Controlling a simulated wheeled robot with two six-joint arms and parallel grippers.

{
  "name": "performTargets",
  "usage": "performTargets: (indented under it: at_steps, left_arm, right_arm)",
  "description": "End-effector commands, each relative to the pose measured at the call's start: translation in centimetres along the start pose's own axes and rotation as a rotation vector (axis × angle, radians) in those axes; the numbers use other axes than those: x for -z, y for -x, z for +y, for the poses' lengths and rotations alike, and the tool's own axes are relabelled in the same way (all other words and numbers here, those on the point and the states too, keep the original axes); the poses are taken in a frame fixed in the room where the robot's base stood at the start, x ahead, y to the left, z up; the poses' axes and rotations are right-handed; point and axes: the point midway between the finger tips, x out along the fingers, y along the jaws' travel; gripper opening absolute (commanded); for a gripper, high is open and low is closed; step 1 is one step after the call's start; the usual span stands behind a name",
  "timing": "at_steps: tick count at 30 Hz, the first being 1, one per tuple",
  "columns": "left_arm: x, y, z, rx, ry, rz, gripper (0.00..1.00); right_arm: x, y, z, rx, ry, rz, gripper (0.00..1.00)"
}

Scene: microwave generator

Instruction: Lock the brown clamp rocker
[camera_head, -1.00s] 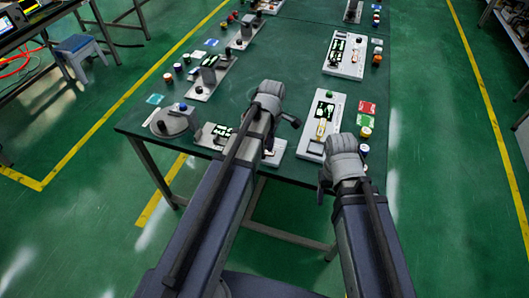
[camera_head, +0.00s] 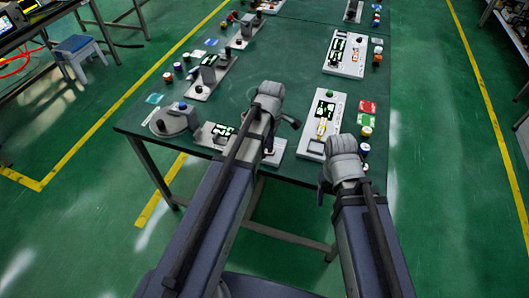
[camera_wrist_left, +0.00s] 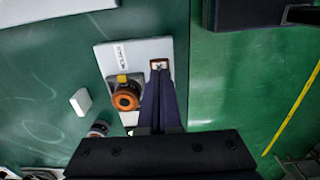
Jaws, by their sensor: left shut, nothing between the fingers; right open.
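In the left wrist view, a small brown clamp rocker (camera_wrist_left: 159,63) in a pale frame sits near the upper right corner of a light grey panel (camera_wrist_left: 139,49). My left gripper (camera_wrist_left: 160,74) is shut and empty, its dark fingertips right at the rocker's lower edge. I cannot tell whether they touch it. In the head view, the panel (camera_head: 277,156) lies at the table's front edge, mostly hidden behind my left arm, and the rocker cannot be made out. My right gripper (camera_head: 323,186) hangs near the table's front right corner, its fingers largely hidden by its own wrist.
An orange and black round knob (camera_wrist_left: 126,96) stands on the panel left of my left fingers. A white block (camera_wrist_left: 81,102) lies on the green table. Another panel (camera_head: 312,147) lies between my arms. The table's middle (camera_head: 290,62) is clear.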

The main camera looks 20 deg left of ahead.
Motion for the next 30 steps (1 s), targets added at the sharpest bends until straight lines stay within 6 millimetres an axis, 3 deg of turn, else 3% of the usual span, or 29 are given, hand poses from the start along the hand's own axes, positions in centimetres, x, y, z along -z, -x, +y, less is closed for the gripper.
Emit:
performTargets:
  at_steps: [30]
  left_arm:
    - [0.0, -1.4, 0.0, 0.000, 0.000, 0.001, 0.00]
  right_arm:
    - [0.1, -1.4, -0.1, 0.000, 0.000, 0.000, 0.67]
